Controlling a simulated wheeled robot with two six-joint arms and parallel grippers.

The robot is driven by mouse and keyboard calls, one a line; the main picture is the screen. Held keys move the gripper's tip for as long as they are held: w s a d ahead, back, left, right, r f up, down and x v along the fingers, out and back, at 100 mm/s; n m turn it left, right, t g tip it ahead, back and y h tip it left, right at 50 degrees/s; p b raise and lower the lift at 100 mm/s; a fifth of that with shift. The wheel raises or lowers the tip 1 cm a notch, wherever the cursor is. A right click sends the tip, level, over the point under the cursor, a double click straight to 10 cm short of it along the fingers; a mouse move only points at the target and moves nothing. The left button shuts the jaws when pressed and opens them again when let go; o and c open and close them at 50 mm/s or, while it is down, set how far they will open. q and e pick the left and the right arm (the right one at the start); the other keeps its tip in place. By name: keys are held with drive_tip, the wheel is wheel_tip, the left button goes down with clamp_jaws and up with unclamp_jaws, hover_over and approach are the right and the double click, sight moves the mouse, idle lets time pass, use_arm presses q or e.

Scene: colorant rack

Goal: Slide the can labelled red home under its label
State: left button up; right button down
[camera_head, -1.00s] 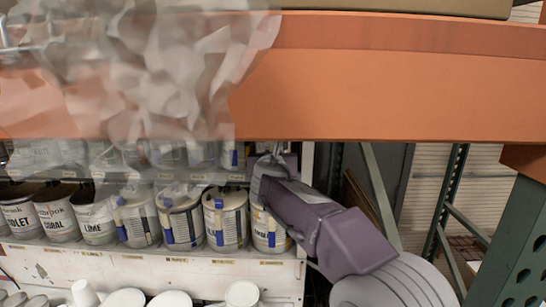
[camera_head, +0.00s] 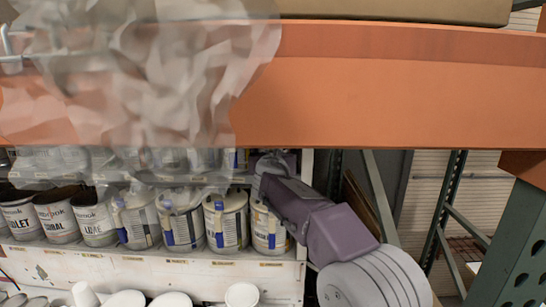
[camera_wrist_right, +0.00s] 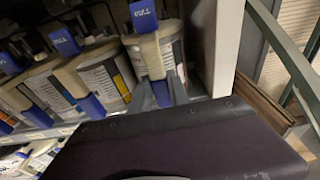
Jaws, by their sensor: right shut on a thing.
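My right gripper (camera_head: 266,164) reaches to the right end of the upper can row, under the orange beam. In the right wrist view it is shut, its grey fingers (camera_wrist_right: 161,94) on either side of a blue tab low on the front of a can (camera_wrist_right: 172,48). This can has a cream strip and a blue top piece, and stands at the row's right end, close to the white upright. I cannot read a red label on it. In the head view this can is hidden behind my gripper and the beam. My left gripper is not in view.
Neighbouring cans (camera_wrist_right: 103,75) stand close on the left. The white upright (camera_wrist_right: 224,45) bounds the right side. A lower row of cans (camera_head: 225,218) stands on a white shelf (camera_head: 130,264). The orange beam (camera_head: 400,85) and crumpled clear plastic (camera_head: 150,80) block the view above.

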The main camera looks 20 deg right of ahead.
drive_tip(key=shift+w+r, duration=0.1)
drive_tip(key=shift+r, duration=0.05)
drive_tip(key=c, duration=1.2)
unclamp_jaws()
drive_tip(key=shift+o, duration=0.2)
drive_tip(key=shift+s, duration=0.2)
